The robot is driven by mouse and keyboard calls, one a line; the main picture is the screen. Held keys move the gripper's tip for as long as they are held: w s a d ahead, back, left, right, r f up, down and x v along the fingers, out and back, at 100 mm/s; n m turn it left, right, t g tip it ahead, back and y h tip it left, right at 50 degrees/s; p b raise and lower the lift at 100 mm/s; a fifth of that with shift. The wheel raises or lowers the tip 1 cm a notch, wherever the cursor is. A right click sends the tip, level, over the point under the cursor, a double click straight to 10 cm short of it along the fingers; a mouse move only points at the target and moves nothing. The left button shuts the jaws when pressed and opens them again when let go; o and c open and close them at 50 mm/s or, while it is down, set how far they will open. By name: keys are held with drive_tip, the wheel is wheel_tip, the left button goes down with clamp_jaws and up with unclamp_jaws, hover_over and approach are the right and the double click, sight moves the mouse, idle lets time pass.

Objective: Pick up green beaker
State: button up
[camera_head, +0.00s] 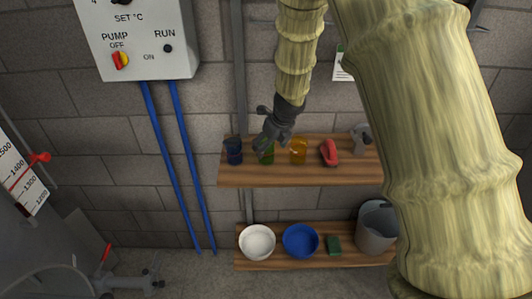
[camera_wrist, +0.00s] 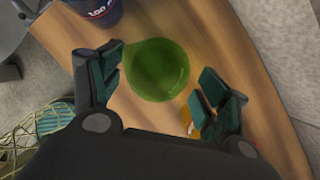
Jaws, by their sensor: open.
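The green beaker (camera_head: 267,155) stands on the upper wooden shelf (camera_head: 270,176), between a dark blue beaker (camera_head: 233,151) and an amber beaker (camera_head: 298,151). In the head view my gripper (camera_head: 266,142) is at the green beaker and partly covers it. In the wrist view the green beaker (camera_wrist: 158,69) shows from above, between and just beyond the fingers of my gripper (camera_wrist: 165,90). The fingers are spread apart with the jaws open, and nothing is held. I cannot tell whether a finger touches the beaker.
A red object (camera_head: 329,152) and a grey object (camera_head: 361,139) stand further right on this shelf. The lower shelf holds a white bowl (camera_head: 257,241), a blue bowl (camera_head: 300,240), a green block (camera_head: 333,245) and a grey bucket (camera_head: 376,228). Blue pipes (camera_head: 179,170) run down the wall at left.

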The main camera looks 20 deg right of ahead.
drive_tip(key=shift+a+f, duration=0.25)
drive_tip(key=shift+f, duration=0.1)
drive_tip(key=shift+p+x, duration=0.45)
drive_tip(key=shift+x, duration=1.75)
drive_tip(key=shift+w+a+r, duration=0.1)
drive_tip(key=shift+w, duration=0.05)
drive_tip(key=c, duration=1.1)
